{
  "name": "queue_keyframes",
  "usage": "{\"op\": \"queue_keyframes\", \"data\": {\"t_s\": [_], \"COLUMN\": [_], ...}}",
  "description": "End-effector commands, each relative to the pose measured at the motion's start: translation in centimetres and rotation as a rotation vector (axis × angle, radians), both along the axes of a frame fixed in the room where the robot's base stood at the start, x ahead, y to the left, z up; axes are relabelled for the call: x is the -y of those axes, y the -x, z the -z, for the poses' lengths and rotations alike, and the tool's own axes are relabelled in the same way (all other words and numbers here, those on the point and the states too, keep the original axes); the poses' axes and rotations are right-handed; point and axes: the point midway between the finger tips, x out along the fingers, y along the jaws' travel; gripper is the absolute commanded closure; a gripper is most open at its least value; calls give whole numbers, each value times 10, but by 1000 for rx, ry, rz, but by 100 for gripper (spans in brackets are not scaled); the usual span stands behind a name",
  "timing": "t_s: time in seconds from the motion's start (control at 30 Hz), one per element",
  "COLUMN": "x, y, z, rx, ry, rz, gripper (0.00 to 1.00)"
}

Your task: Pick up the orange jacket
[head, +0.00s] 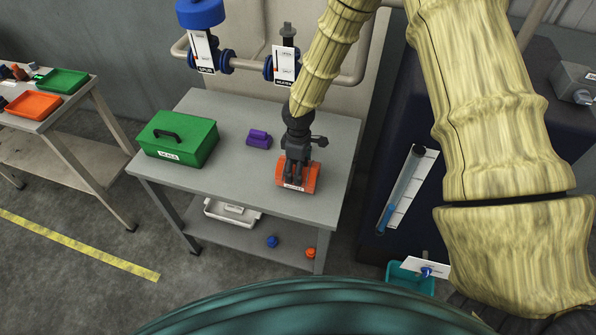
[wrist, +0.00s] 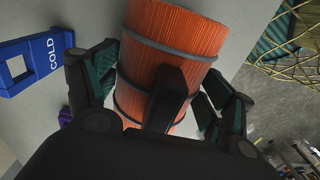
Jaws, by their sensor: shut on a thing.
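The orange jacket (head: 309,178) is a ribbed orange cylinder with dark bands and a small white label. It is at the front right of the grey table in the head view. My gripper (head: 295,174) is over it, pointing down, with its fingers around it. In the wrist view the orange jacket (wrist: 172,32) fills the middle, between the dark fingers of my gripper (wrist: 160,95). The fingers are shut on it from both sides. I cannot tell whether its underside touches the table. The fingers hide part of its surface.
On the grey table (head: 233,190) are a green box (head: 195,150) and a purple object (head: 259,139). A blue piece marked COLD (wrist: 35,62) shows in the wrist view. Pipes with blue fittings (head: 227,62) run behind. A white tray (head: 222,212) is on the lower shelf.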

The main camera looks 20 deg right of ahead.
Motion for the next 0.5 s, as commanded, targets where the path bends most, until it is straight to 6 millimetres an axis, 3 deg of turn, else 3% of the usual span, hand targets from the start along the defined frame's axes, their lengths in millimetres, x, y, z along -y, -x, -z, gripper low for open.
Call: {"op": "queue_keyframes", "data": {"t_s": [0.2, 0.5], "x": [0, -27], "y": [0, 48], "z": [-18, -20], "rx": [2, 0], "ry": [-1, 2], "rz": [0, -4], "gripper": [46, 46]}}
